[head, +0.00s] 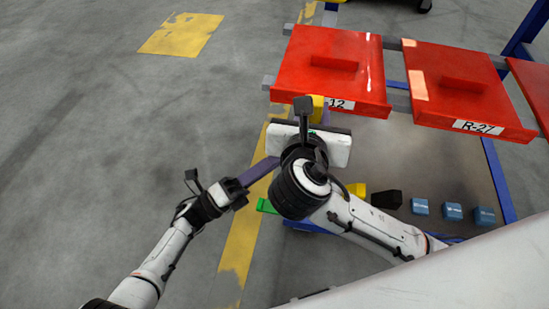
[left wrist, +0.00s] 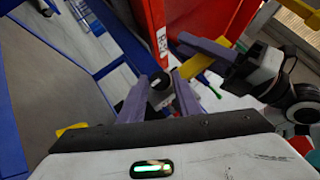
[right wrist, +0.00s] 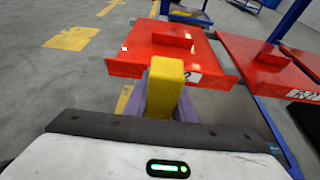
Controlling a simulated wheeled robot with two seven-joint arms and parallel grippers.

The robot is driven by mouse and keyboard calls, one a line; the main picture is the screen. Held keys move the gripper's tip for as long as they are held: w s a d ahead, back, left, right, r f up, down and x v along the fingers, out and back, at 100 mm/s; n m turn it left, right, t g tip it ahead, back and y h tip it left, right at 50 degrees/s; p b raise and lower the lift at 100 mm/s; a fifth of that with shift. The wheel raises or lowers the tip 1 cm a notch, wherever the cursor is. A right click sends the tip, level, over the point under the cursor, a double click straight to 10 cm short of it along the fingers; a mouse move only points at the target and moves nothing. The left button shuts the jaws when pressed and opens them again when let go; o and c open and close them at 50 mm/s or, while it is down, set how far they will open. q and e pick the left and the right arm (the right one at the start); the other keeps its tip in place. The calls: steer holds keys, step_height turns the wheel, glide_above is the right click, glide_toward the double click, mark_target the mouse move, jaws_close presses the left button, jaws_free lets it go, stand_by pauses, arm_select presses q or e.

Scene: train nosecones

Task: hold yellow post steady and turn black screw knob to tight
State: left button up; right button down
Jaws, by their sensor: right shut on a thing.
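The yellow post (right wrist: 166,88) stands upright in front of a red panel. The purple fingers of my right gripper (right wrist: 165,108) are shut on it, one on each side. In the head view a bit of the yellow post (head: 317,104) shows beside my right wrist. In the left wrist view the fingers of my left gripper (left wrist: 160,84) are apart. The dark round knob (left wrist: 157,98) shows between them; I cannot tell whether they touch it. In the head view the left fingers (head: 262,170) reach under my right wrist, and the knob is hidden.
Red panels labelled 12 (head: 330,65) and R-27 (head: 460,90) lie on a blue and grey frame. A green piece (head: 266,206), a black block (head: 386,200) and several blue boxes (head: 453,211) sit lower. The floor at left is clear.

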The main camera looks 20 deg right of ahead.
arm_select(q)
steer(key=shift+o, duration=1.1)
steer(key=v, duration=1.2)
arm_select(e)
steer(key=c, duration=1.4)
jaws_free()
steer(key=shift+c, duration=0.2)
steer(key=shift+o, duration=0.2)
